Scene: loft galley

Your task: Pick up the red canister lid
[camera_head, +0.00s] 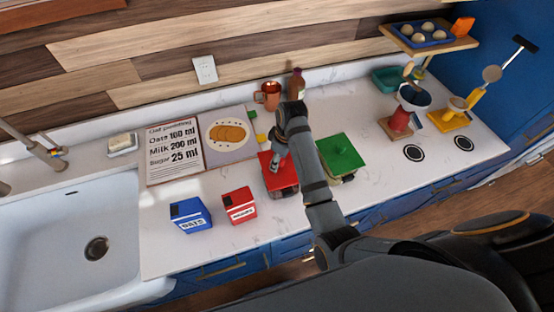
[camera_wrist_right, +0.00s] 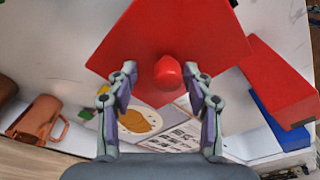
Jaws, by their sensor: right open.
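The red canister lid (camera_head: 286,179) is a flat square with a round red knob (camera_wrist_right: 168,72). It sits on a canister on the white counter in the head view, partly hidden by my right arm. In the right wrist view the red lid (camera_wrist_right: 170,30) fills the top middle. My right gripper (camera_head: 277,164) is right over the lid. In the wrist view the right gripper (camera_wrist_right: 160,82) is open, with one finger on each side of the knob and gaps between. My left gripper is not in view.
A green-lidded canister (camera_head: 340,154) stands just right of my arm. A red box (camera_head: 239,206) and a blue box (camera_head: 190,215) stand in front left. A mug (camera_head: 268,95) and a bottle (camera_head: 297,84) are behind. The sink (camera_head: 60,240) is at left.

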